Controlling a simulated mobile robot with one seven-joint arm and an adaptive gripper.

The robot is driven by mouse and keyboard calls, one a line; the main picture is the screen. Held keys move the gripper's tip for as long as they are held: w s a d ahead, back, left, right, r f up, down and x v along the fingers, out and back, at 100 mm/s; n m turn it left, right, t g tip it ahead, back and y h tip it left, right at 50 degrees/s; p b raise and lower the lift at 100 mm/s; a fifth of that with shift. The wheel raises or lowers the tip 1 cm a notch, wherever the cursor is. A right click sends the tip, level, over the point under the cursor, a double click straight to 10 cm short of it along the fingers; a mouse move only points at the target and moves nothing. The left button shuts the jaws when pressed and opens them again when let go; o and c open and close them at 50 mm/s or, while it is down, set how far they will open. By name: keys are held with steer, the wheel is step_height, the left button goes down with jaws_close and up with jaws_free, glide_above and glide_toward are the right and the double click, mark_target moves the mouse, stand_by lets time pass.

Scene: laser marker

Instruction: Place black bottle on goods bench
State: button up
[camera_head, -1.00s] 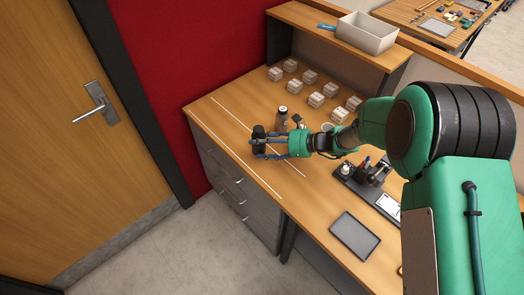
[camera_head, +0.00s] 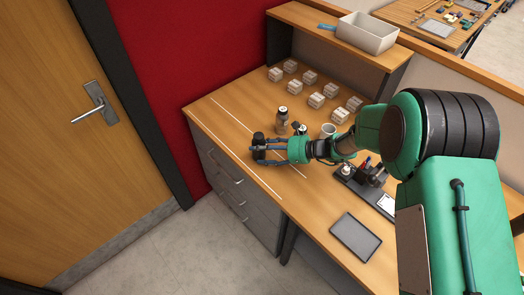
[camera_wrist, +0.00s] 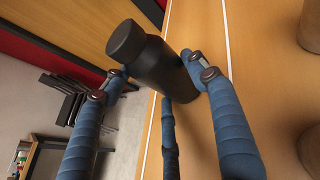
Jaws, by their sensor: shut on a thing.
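The black bottle (camera_head: 258,141) is in my gripper (camera_head: 262,149), over the left end of the wooden bench (camera_head: 215,118). In the wrist view the black bottle (camera_wrist: 152,62) sits between the blue fingers of my gripper (camera_wrist: 162,80), its cap toward the camera and tilted to the upper left. The head view places it between two white lines on the bench top. I cannot tell whether its base touches the wood. The fingers hide part of the bottle in the head view.
The bench's front-left end is clear.

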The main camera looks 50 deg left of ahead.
steer(key=shift+f, duration=0.15)
steer(key=o, duration=0.9)
steer(key=shift+o, duration=0.2)
steer(key=shift+r, duration=0.25)
steer(key=p+v, duration=0.2)
steer(key=v, duration=1)
steer(key=shift+f, duration=0.1)
